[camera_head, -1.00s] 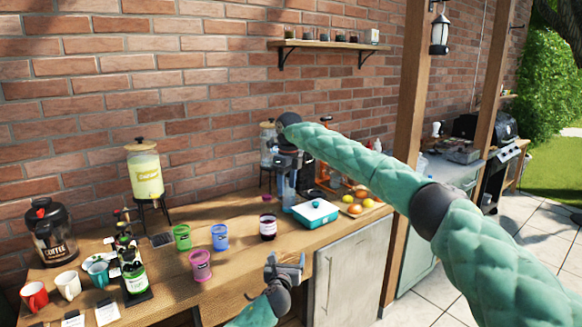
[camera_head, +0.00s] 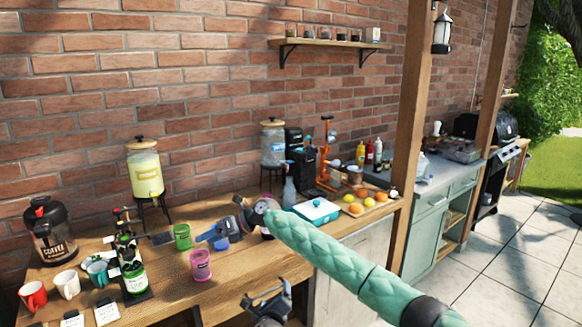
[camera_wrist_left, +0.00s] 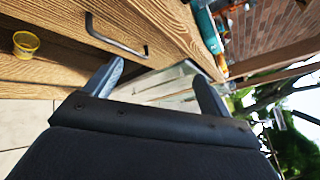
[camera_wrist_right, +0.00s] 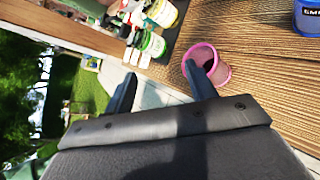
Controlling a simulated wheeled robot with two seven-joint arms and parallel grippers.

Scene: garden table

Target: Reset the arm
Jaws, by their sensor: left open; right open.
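My right gripper (camera_head: 222,221) is open and empty at the end of the green-sleeved arm that crosses from the lower right. In the head view it overlaps the blue cup and hides part of it. In the right wrist view the open fingers (camera_wrist_right: 163,83) show, and one overlaps the pink cup (camera_wrist_right: 221,72); contact cannot be told. My left gripper (camera_head: 264,292) is open and empty, low at the counter's front edge. In the left wrist view its fingers (camera_wrist_left: 158,76) are apart with nothing between them, in front of the counter front with its dark handle (camera_wrist_left: 115,40).
The wooden counter (camera_head: 215,293) holds a pink cup (camera_head: 201,265), a green cup (camera_head: 182,237), a drink dispenser (camera_head: 145,170), a coffee jug (camera_head: 48,232), mugs and a teal box (camera_head: 317,210). A fruit board (camera_head: 368,207) lies right. Open air lies before the counter.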

